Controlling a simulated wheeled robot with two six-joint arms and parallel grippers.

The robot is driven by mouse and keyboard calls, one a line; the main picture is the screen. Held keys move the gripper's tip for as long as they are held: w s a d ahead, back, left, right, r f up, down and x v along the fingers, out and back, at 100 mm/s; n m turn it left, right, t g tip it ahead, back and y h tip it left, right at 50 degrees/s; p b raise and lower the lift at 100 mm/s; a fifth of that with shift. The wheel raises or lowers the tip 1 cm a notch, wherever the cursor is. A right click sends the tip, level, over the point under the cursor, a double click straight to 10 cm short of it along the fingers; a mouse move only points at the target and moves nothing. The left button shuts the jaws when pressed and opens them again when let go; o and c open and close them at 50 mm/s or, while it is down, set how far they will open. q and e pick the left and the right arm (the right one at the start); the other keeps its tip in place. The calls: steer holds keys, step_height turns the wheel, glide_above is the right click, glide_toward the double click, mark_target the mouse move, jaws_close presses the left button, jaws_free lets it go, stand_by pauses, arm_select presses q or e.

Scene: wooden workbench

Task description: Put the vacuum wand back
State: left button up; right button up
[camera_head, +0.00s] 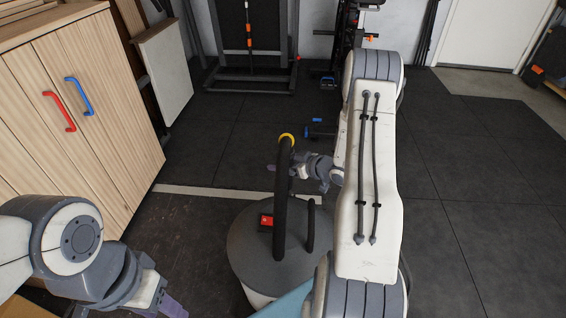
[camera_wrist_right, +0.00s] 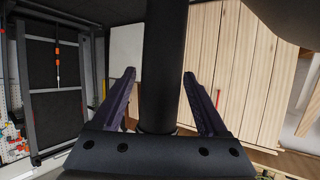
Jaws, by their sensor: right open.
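The vacuum wand (camera_head: 281,215) is a black tube with a yellow ring at its upper end. It stands nearly upright over a round grey drum top (camera_head: 245,245) with a red switch. My right gripper (camera_head: 279,168) is at the upper part of the wand, its jaws apart. In the right wrist view the open fingers (camera_wrist_right: 158,78) stand on either side of the black tube, with gaps at both sides. My left gripper (camera_head: 172,303) is low at the left, away from the wand; its fingers are partly cut off and their opening is unclear.
A wooden cabinet (camera_head: 85,110) with red and blue handles stands at the left. A short black tube (camera_head: 311,226) rises beside the wand. A dark rack (camera_head: 250,70) stands at the back. Small blue-ended items (camera_head: 318,128) lie on the floor.

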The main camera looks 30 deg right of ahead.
steer(key=p+v, duration=0.3)
steer(key=v, duration=0.9)
